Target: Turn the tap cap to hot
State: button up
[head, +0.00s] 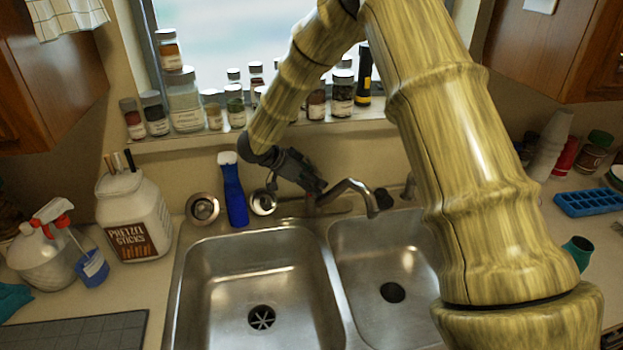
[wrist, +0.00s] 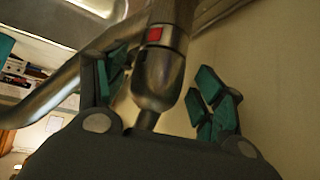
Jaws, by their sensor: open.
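The metal tap (head: 350,190) stands behind the sink's divider, its spout curving over the right basin. In the wrist view its rounded metal cap (wrist: 158,85), with a thin stem at one end, lies between my gripper's teal fingertips. My gripper (wrist: 163,82) is open, one finger on each side of the cap, with a visible gap to the right finger; whether the left finger touches is unclear. In the head view my gripper (head: 308,180) hides the cap.
Two steel basins (head: 262,280) lie in front. A blue bottle (head: 235,190) and two round metal drain pieces (head: 203,208) stand left of my gripper. Spice jars (head: 235,105) line the sill behind. A pretzel tub (head: 133,210) stands farther left.

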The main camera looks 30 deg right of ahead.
jog(key=shift+w+f, duration=0.1)
jog(key=shift+w, duration=0.05)
jog(key=shift+c, duration=1)
jog(key=shift+s+d+r, duration=0.15)
jog(key=shift+s+r, duration=0.05)
jog(key=shift+s, duration=0.05)
jog(key=c, duration=0.8)
jog(key=shift+r+m+g+p, duration=0.1)
jog(key=shift+m+g+p, duration=0.2)
jog(key=shift+m+p, duration=0.15)
jog(key=shift+w+m, duration=0.1)
jog(key=shift+m, duration=0.15)
jog(key=o, duration=1)
